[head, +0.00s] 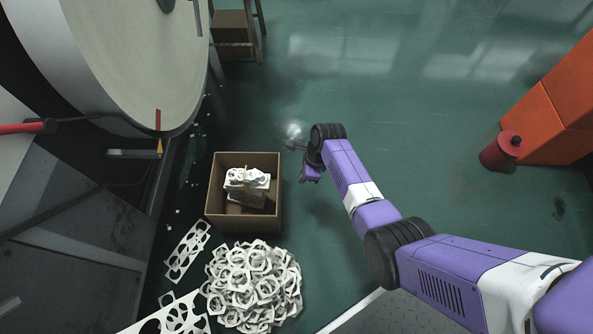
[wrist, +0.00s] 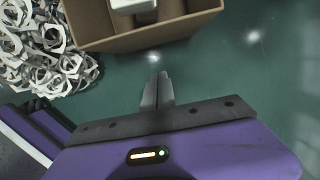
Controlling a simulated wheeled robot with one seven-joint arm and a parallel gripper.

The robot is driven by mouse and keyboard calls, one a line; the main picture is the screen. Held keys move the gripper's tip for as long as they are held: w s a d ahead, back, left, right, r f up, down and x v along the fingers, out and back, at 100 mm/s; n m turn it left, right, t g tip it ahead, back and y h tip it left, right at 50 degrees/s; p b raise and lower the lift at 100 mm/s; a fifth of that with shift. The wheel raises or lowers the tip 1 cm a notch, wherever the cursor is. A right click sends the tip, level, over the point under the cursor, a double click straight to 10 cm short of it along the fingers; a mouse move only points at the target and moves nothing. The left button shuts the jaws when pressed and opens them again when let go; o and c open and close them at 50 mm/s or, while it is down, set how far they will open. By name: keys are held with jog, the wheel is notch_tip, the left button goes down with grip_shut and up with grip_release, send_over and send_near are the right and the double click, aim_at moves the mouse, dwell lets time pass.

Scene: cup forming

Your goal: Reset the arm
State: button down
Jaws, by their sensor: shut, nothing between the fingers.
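My arm (head: 375,210) is purple, white and black and reaches in from the lower right in the head view.
The open box holds white cut-out pieces (head: 247,178). A heap of white scrap rings (head: 253,287) lies in front of it, with perforated strips (head: 187,252) to its left. A large machine (head: 135,60) stands at left. Orange blocks (head: 560,100) and a red cylinder (head: 500,152) stand at right. The middle floor is clear.

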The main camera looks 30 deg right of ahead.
jog(key=shift+r, duration=0.15)
jog(key=w+d+r+n+t+h, duration=0.2)
jog(key=w+d+r+n+t, duration=0.3)
jog(key=w, duration=0.3)
notch_tip(320, 180, up, 5)
jog(key=s+n+t+h, duration=0.2)
jog(key=n+t, duration=0.1)
jog(key=n, duration=0.3)
jog(key=s+a+r+n+t+y, duration=0.15)
jog(key=s+a+r+n, duration=0.3)
jog(key=s+r, duration=0.65)
jog(key=s+a+r+n+t, duration=0.25)
jog(key=s+r+n, duration=0.35)
jog(key=s, duration=0.8)
jog(key=s+a+r+n+t, duration=0.1)
jog(key=s+a+r+n, duration=0.25)
jog(key=s+r, duration=0.8)
notch_tip(320, 180, up, 25)
jog(key=s+p, duration=0.2)
jog(key=p, duration=2.4)
jog(key=shift+f, duration=0.15)
